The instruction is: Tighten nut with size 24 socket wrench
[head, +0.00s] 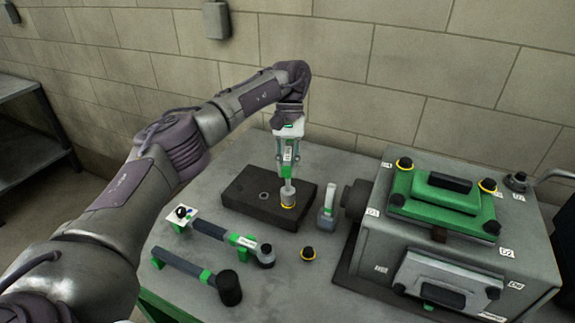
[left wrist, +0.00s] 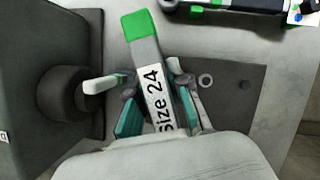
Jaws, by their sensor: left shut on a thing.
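My left gripper (head: 288,155) points down over the table and is shut on the size 24 socket wrench. In the left wrist view the wrench (left wrist: 155,85) shows its "size 24" label and green end between the fingers (left wrist: 158,112). In the head view the wrench's grey socket (head: 288,191) hangs below the gripper. A yellow ring (head: 288,206) shows at its lower end, at the dark block (head: 243,203). The socket hides whatever nut is under it, and I cannot tell if it is fully seated. My right gripper is not in view.
A yellow-ringed dark nut (head: 308,255) lies on the table. Two long tools, one grey-headed (head: 208,229) and one black-headed (head: 185,266), lie at the front left. A small upright grey-green piece (head: 327,209) and the grey engine housing (head: 385,245) stand to the right.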

